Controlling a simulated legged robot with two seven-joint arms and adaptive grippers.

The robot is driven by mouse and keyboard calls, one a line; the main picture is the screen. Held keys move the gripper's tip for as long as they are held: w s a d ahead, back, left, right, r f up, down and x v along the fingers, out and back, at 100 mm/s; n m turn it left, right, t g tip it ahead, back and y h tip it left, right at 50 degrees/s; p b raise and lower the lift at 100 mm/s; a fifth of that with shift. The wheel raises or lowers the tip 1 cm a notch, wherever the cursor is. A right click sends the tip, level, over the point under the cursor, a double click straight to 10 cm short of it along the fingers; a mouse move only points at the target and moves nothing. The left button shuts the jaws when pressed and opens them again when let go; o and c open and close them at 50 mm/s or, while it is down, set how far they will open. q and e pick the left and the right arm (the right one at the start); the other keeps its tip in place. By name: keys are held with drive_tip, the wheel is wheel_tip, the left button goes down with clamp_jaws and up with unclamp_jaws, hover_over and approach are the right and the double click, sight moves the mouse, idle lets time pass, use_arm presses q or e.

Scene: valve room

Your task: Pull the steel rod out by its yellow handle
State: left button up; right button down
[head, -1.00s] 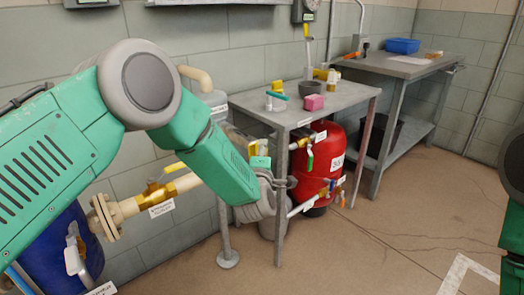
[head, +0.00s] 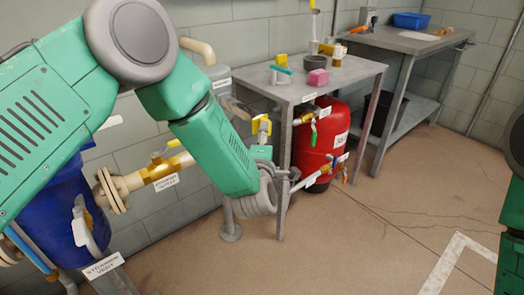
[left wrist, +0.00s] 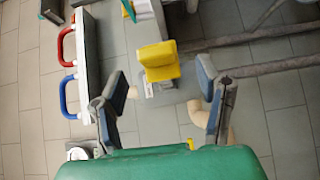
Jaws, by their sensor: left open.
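The yellow handle (left wrist: 160,62) shows in the left wrist view as a blocky piece ahead of my left gripper (left wrist: 163,80). The gripper's two dark fingers are spread wide, and the handle appears between and beyond their tips, apart from them. In the head view a yellow piece (head: 262,127), seemingly the same handle, shows just above my left wrist. My forearm and wrist hide most of the gripper there. I cannot clearly make out the steel rod. My right gripper is out of view.
A grey table (head: 300,92) with small items stands behind my left wrist, with a red tank (head: 320,135) beneath. A yellow-handled valve pipe (head: 150,176) and blue barrel (head: 45,215) are at left. The floor (head: 330,250) in front is clear.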

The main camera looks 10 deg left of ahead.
use_arm(q)
drive_tip(key=s, duration=0.6)
drive_tip(key=shift+d+f, duration=0.1)
drive_tip(key=shift+d, duration=0.1)
drive_tip(key=shift+f, duration=0.1)
drive_tip(key=s+a+f+m+g+h+p, duration=0.1)
drive_tip(key=s+a+f+m+g+p, duration=0.2)
drive_tip(key=s+f+m, duration=0.4)
drive_tip(key=s+a+f+m+g+h, duration=0.25)
drive_tip(key=s+f+m+g, duration=0.2)
drive_tip(key=s+f, duration=0.3)
drive_tip(key=s+a+f+m+g+p, duration=0.1)
drive_tip(key=s+a+m+g, duration=0.1)
drive_tip(key=s, duration=0.6)
drive_tip(key=s+a+f+m+g+y+p, duration=0.1)
drive_tip(key=s+a+f+m+g, duration=0.1)
drive_tip(key=s, duration=0.6)
drive_tip(key=s+a+f+m+g+p, duration=0.1)
drive_tip(key=s+a+m+g, duration=0.3)
drive_tip(key=s, duration=0.4)
drive_tip(key=shift+s+a+f+g, duration=0.2)
drive_tip(key=shift+a+f+g, duration=0.3)
drive_tip(key=shift+a+g, duration=0.4)
